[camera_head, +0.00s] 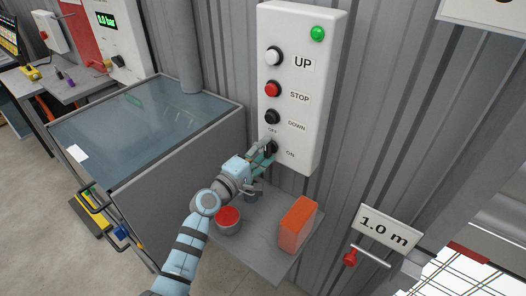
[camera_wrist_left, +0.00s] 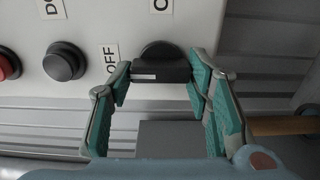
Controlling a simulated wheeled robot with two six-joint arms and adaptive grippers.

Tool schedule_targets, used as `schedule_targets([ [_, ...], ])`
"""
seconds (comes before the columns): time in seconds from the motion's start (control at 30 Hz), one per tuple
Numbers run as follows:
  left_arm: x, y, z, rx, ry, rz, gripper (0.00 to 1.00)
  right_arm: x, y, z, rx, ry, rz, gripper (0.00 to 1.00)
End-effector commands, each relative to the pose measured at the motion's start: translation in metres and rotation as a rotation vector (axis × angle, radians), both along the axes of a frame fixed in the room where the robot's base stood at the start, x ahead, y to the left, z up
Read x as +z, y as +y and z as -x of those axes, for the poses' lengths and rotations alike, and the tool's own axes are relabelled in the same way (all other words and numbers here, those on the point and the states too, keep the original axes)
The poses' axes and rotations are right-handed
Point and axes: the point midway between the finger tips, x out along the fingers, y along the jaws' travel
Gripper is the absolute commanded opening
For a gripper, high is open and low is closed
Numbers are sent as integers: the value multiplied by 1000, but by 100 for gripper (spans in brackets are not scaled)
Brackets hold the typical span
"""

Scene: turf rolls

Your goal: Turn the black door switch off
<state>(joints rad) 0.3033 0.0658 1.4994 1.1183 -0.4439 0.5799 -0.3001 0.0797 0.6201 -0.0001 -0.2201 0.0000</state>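The black door switch (camera_wrist_left: 160,68) is the lowest control on the white control box (camera_head: 287,52). In the head view it is mostly hidden behind my left gripper (camera_head: 268,151). In the left wrist view its handle lies crosswise between the two green-padded fingers (camera_wrist_left: 160,76). A white mark sits at the handle's left end, on the side of the OFF label (camera_wrist_left: 110,57). The ON label (camera_head: 290,154) is partly cut off at the wrist view's top. My right gripper is not in view.
White UP (camera_head: 273,56), red STOP (camera_head: 273,88) and black DOWN (camera_head: 272,117) buttons sit above the switch; a green lamp (camera_head: 318,33) is lit. Below, a grey shelf (camera_head: 262,262) holds a red-topped can (camera_head: 229,220) and an orange box (camera_head: 297,226). A glass-topped cabinet (camera_head: 150,125) stands left.

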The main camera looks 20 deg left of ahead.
Motion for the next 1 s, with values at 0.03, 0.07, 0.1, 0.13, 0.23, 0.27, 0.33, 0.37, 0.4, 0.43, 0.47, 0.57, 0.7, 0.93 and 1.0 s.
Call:
schedule_targets([
  [0.03,0,0,0,0,0,0,56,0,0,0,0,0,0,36],
  [0.07,0,0,0,0,0,-1,61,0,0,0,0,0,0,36],
  [0.1,0,0,0,0,0,-1,63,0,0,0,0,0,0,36],
  [0.13,0,0,0,0,0,-1,63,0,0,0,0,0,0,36],
  [0.23,0,0,0,-1,0,-1,63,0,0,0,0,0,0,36],
  [0.27,0,0,0,-1,0,-2,63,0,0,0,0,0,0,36],
  [0.33,0,0,0,-1,0,-2,63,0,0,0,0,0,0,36],
  [0.37,0,0,0,-1,0,-2,63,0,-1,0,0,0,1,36],
  [0.4,0,1,2,0,0,-2,63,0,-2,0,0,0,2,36],
  [0.43,-1,1,3,0,0,-3,63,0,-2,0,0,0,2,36],
  [0.47,-1,3,6,0,-1,-4,63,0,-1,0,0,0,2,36],
  [0.57,-1,10,24,1,0,-5,63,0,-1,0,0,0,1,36],
  [0.7,-2,24,61,-1,1,-7,63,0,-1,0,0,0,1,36],
  [0.93,-1,43,106,0,0,-4,63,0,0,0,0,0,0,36],
  [1.0,-1,44,110,-1,1,-3,63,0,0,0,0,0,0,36],
])
